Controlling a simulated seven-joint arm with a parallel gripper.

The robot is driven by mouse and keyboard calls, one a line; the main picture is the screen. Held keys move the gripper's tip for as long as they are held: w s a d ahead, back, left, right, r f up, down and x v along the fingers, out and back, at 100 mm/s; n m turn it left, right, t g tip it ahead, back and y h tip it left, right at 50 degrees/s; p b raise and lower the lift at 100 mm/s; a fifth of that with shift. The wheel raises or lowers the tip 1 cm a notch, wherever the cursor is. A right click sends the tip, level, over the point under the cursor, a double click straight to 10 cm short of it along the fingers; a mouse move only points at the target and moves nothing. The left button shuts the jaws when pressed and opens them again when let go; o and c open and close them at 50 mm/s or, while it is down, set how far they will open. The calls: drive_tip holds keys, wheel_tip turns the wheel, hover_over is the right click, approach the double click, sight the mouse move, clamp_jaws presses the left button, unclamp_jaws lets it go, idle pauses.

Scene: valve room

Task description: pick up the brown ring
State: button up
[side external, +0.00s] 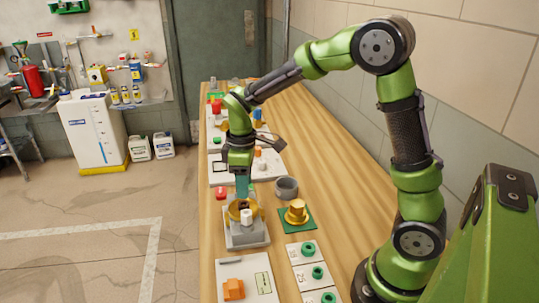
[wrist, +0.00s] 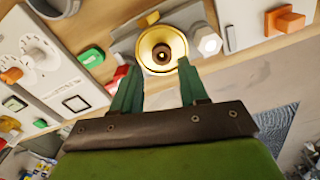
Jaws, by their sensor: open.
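A small brown ring (wrist: 155,54) sits at the middle of a round brass dish (wrist: 148,41) in the wrist view. A dark centre shows inside it. The dish (side external: 235,211) is on a grey block (side external: 246,236) on the bench in the side view, where I cannot make out the ring. My gripper (side external: 241,196) points down just over the dish. In the wrist view my gripper (wrist: 156,66) has its two teal fingers apart, with the ring showing beyond and between their tips. Nothing is held. A white hexagonal knob (wrist: 207,41) stands beside the dish, right of the fingers.
A grey cup (side external: 286,188) and a brass piece (side external: 297,213) on a green pad stand to the right. A red button (side external: 221,193) is at the left edge. Panels with an orange block (side external: 233,288) and green rings (side external: 318,272) lie in front.

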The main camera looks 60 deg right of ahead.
sight(243, 205)
drive_tip(key=f, duration=0.5)
drive_tip(key=shift+w+a+f, duration=0.15)
drive_tip(key=shift+a, duration=0.05)
drive_tip(key=c, duration=0.8)
drive_tip(key=r+m, duration=0.2)
drive_tip(key=r, duration=0.2)
drive_tip(key=s+r+m, duration=0.1)
drive_tip(key=r+m, duration=0.1)
drive_tip(key=r, duration=0.2)
drive_tip(key=s+r+m, duration=0.1)
drive_tip(key=r+m, duration=0.1)
drive_tip(key=r, duration=0.2)
drive_tip(key=shift+s+a, duration=0.2)
